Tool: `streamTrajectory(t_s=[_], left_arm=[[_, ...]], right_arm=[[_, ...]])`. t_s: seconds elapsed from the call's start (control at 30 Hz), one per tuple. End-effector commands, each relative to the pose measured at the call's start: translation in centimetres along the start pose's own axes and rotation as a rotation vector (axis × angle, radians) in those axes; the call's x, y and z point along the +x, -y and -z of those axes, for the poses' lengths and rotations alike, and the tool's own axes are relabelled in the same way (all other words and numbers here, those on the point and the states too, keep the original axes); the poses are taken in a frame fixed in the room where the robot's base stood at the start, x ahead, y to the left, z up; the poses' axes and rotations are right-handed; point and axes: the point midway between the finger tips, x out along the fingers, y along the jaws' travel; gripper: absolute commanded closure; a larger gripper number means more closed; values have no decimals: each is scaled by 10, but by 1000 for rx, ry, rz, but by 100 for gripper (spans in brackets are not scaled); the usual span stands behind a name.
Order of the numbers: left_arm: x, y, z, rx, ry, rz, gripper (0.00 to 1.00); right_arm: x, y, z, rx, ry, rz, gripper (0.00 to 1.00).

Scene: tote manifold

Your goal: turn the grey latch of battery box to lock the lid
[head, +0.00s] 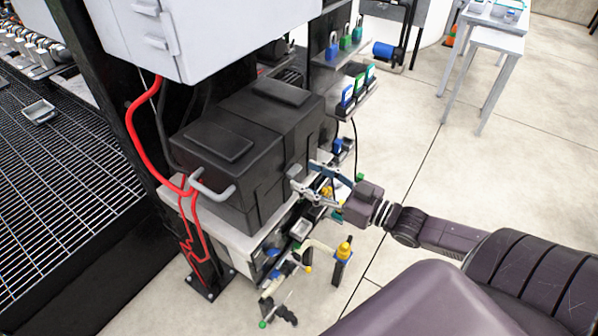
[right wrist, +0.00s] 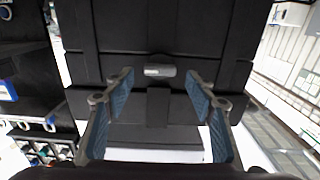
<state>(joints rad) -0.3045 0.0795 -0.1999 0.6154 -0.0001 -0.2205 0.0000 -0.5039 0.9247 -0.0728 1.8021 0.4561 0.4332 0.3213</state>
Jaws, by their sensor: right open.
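The black battery box (head: 225,175) stands on a pale shelf under a white cabinet, its lid down. The grey latch (head: 294,172) is on the box side facing my right gripper (head: 308,178). In the right wrist view the latch (right wrist: 160,71) lies crosswise, near level, above a short black vertical tab. My right gripper (right wrist: 159,80) is open and empty. Its blue-padded fingers point at the box, one on either side of the latch; I see no contact. My left gripper is not in view.
A grey handle (head: 214,190) sticks out of the box's front, beside red cables (head: 150,150). Shelves with coloured padlocks (head: 347,96) stand behind, right of the box. Valves and pipes (head: 318,245) lie below my gripper. The floor to the right is open.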

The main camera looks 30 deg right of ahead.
Motion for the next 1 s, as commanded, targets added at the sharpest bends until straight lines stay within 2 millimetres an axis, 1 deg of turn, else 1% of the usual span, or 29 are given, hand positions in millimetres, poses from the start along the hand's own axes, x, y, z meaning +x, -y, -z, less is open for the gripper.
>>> streamTrajectory(t_s=[0.03,0.1,0.3,0.47,0.7,1.0], left_arm=[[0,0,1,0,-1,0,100],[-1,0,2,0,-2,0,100],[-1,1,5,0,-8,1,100],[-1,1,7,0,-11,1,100],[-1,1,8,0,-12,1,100],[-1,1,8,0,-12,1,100]], right_arm=[[7,0,1,-1,-3,0,49],[14,0,1,-1,-3,-1,49],[27,0,0,-1,0,0,49],[30,0,0,-2,1,0,49],[30,0,0,-1,1,0,50],[30,0,0,-1,1,0,83]])
